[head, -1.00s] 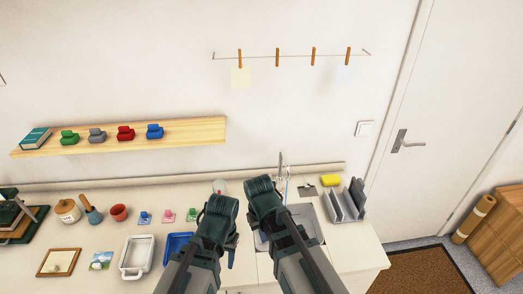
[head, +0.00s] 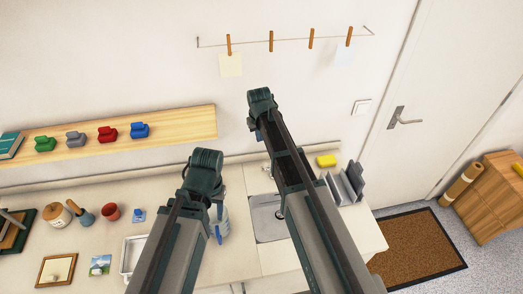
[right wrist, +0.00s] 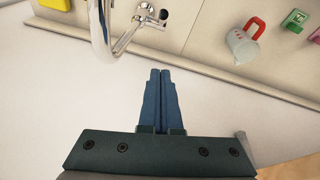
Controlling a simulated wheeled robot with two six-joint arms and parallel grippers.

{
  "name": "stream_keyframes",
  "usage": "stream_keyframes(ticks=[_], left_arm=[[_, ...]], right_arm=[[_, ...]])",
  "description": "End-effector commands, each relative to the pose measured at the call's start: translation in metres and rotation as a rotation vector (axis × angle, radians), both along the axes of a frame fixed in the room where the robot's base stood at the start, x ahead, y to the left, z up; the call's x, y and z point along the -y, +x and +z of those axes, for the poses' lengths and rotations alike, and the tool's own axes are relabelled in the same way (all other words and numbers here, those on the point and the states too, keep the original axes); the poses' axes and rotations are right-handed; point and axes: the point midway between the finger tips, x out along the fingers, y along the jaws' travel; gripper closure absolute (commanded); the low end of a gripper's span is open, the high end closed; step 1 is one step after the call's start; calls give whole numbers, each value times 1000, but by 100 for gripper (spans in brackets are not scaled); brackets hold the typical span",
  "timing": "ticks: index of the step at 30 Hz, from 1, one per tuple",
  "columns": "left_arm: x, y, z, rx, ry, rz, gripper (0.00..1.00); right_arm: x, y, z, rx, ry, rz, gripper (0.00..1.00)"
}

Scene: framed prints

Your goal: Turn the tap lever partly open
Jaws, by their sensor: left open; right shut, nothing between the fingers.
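The chrome tap shows at the top of the right wrist view, with its curved spout (right wrist: 101,25) and a small chrome lever and fitting (right wrist: 146,16) beside it. In the head view my right arm hides most of the tap behind the sink (head: 268,225). My right gripper (right wrist: 161,72) is shut and empty, its blue fingers over the pale wall and apart from the tap in the picture. My left gripper (head: 218,230) is low over the counter, left of the sink; its fingers are partly hidden by its own wrist.
A clear jug with a red handle (right wrist: 243,44) stands near the tap. A yellow sponge (head: 326,161) and a grey rack (head: 346,184) are right of the sink. A wooden shelf (head: 180,125) with coloured items is on the wall.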

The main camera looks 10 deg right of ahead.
Motion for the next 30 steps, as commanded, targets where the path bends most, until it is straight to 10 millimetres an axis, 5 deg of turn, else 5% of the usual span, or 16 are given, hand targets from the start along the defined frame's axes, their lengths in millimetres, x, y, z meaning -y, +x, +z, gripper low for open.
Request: stream_keyframes(ticks=[11,27,30], left_arm=[[0,0,-30,1,0,0,50],[0,0,-105,0,2,-15,50],[0,0,-110,0,2,-14,50]], right_arm=[[1,7,-30,-1,0,0,100],[5,26,-106,-1,0,-1,100],[9,4,-110,-1,0,-1,100]])
